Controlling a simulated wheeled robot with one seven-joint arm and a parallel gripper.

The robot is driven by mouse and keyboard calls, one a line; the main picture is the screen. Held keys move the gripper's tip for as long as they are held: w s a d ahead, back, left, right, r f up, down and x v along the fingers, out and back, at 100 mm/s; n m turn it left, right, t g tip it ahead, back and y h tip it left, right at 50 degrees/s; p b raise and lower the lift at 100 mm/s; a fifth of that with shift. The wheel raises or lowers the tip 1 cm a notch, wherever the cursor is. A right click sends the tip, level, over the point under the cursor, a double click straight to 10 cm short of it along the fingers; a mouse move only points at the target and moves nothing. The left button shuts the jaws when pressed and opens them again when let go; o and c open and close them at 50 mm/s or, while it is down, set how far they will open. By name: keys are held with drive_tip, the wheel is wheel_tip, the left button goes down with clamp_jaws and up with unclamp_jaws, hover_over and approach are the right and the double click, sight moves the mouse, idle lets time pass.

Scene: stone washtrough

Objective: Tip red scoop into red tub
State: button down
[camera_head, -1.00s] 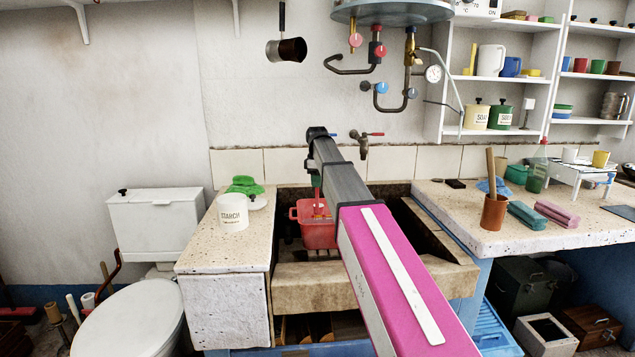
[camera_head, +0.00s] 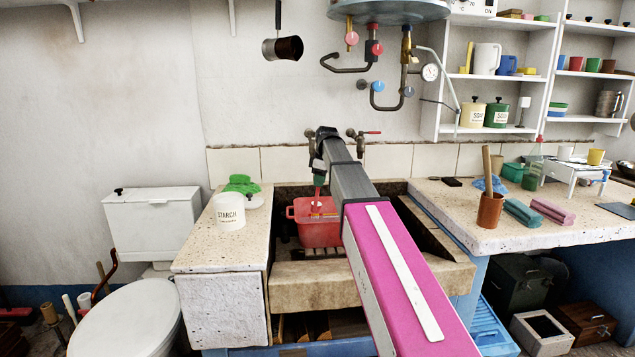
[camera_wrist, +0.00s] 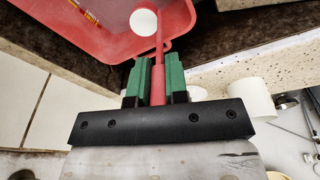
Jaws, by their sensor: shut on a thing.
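The red tub (camera_head: 318,235) stands in the stone trough, and its wall and inside also fill the upper left of the wrist view (camera_wrist: 70,50). My gripper (camera_head: 319,181) is above the tub, pointing down. In the wrist view its green fingers (camera_wrist: 158,85) are shut on the handle of the red scoop (camera_wrist: 158,60). The scoop's head end lies over the tub's inside, with a round white patch beside the handle, perhaps its filling. The scoop's bowl is too small to make out in the head view. Something yellow-orange (camera_wrist: 75,3) lies in the tub.
The trough's front stone edge (camera_head: 320,283) is in front of the tub. Taps (camera_head: 362,140) stick out from the wall behind. A white starch pot (camera_head: 229,210) stands on the left slab (camera_head: 205,250). The right counter (camera_head: 455,215) holds a brown pot (camera_head: 490,210) and sponges.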

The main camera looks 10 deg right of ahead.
drive_tip(key=shift+s+d, duration=0.1)
drive_tip(key=shift+d, duration=0.1)
idle(0.3)
drive_tip(key=shift+s+d+f+t+y, duration=0.1)
drive_tip(key=shift+s+d+t+y, duration=0.2)
drive_tip(key=shift+d+y, duration=0.25)
drive_tip(key=shift+s+d+f+t+y, duration=0.1)
drive_tip(key=shift+s+d+t+y, duration=0.2)
drive_tip(key=shift+d+y, duration=0.2)
drive_tip(key=shift+s+d+f+t+y, duration=0.2)
drive_tip(key=shift+s+d+t+y, duration=0.1)
drive_tip(key=shift+d+y, duration=0.2)
drive_tip(key=shift+s+d+f+t+y, duration=0.2)
drive_tip(key=shift+s+d+y, duration=0.15)
drive_tip(key=shift+d, duration=0.25)
drive_tip(key=shift+d+f, duration=0.1)
idle(0.3)
drive_tip(key=shift+s+d+f+t+y, duration=0.2)
drive_tip(key=shift+s+d+f+y, duration=0.1)
drive_tip(key=shift+d+y, duration=0.2)
drive_tip(key=shift+s+d+f+t+y, duration=0.2)
drive_tip(key=shift+s+d+f+y, duration=0.1)
drive_tip(key=shift+d+y, duration=0.15)
idle(0.3)
